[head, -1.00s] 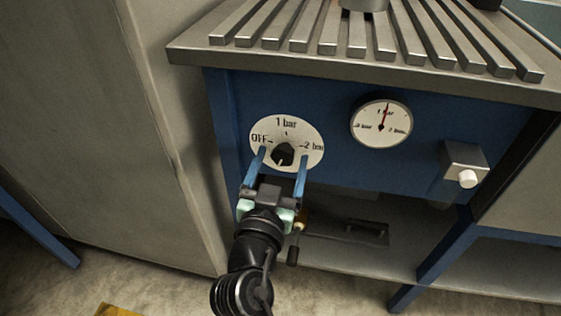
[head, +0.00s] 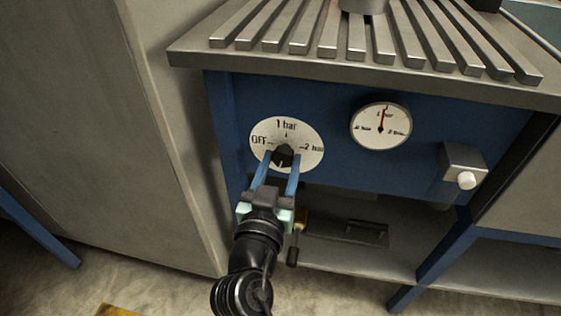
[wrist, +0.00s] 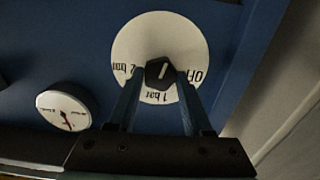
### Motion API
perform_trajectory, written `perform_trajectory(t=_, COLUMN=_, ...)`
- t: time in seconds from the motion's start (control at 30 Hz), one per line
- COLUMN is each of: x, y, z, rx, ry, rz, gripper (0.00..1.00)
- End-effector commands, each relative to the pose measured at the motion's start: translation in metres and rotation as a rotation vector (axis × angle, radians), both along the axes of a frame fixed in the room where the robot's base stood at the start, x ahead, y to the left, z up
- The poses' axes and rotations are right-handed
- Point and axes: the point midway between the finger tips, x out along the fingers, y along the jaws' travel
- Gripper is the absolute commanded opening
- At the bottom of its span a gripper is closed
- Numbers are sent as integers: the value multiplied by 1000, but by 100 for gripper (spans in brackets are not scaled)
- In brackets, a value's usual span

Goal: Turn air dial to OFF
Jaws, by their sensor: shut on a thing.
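The air dial is a black knob (head: 283,156) on a round white plate (head: 311,137) marked OFF at left, 1 bar at top and 2 bar at right. It sits on a blue front panel. The fingers also show in the wrist view (wrist: 157,88).
A pressure gauge (head: 381,126) with a red needle near 1 bar is right of the dial. A box with a white button (head: 466,180) juts out farther right. A slatted metal top (head: 190,52) overhangs the panel. A grey cabinet wall (head: 100,120) stands at left.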

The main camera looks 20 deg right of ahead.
Motion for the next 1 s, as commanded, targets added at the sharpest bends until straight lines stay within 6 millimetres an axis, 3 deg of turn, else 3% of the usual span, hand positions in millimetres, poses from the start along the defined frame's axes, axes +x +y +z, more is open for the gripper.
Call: perform_trajectory(t=1.0, x=1, y=2, z=0, rx=-773, ry=525, rz=2, gripper=0)
